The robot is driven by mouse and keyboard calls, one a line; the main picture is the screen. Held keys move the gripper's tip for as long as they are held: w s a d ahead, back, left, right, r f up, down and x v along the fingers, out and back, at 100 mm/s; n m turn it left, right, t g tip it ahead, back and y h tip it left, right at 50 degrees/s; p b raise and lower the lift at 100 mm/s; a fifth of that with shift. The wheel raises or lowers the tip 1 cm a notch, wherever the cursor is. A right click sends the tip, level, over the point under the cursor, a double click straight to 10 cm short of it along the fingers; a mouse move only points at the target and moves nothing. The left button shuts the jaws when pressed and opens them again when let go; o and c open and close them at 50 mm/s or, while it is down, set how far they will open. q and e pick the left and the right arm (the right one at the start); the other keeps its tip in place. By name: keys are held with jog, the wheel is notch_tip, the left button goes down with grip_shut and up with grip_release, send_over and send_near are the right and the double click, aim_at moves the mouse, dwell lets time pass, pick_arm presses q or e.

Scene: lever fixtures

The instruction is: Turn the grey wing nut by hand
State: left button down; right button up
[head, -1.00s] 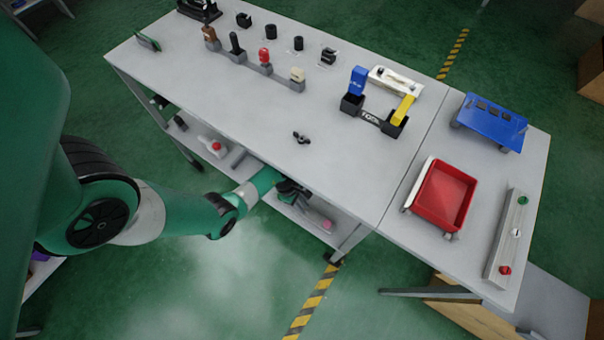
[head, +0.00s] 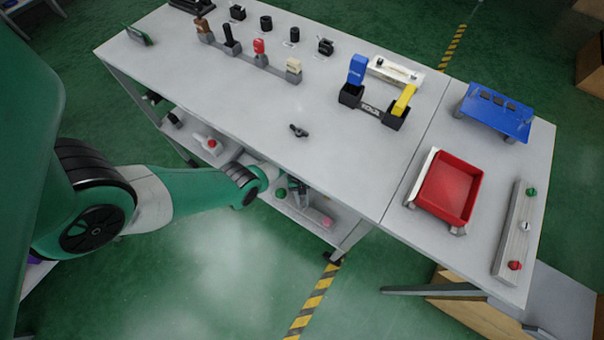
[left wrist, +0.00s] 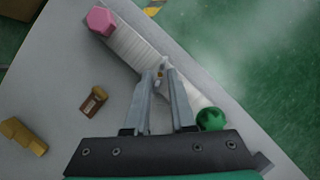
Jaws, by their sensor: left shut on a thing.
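A pale bar fixture (left wrist: 135,45) lies on the lower shelf, with a pink hexagonal knob (left wrist: 100,21) at one end and a green star knob (left wrist: 211,119) at the other. My left gripper (left wrist: 162,74) is shut on a small part in the middle of the bar, which appears to be the grey wing nut; the fingertips mostly hide it. In the head view my left gripper (head: 298,188) is under the table's front edge, partly hidden, and the pink knob (head: 327,222) shows beside it. My right gripper is not in view.
The tabletop (head: 230,105) overhangs the shelf. A brown block (left wrist: 93,100) and a yellow block (left wrist: 23,136) lie on the shelf. A small dark part (head: 299,130), a red tray (head: 450,188) and a bar with coloured knobs (head: 517,230) are above.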

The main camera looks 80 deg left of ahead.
pick_arm(q)
jog(key=shift+m, duration=0.5)
jog(key=shift+g, duration=0.3)
jog(key=c, duration=0.8)
grip_release()
jog(key=shift+o, duration=0.2)
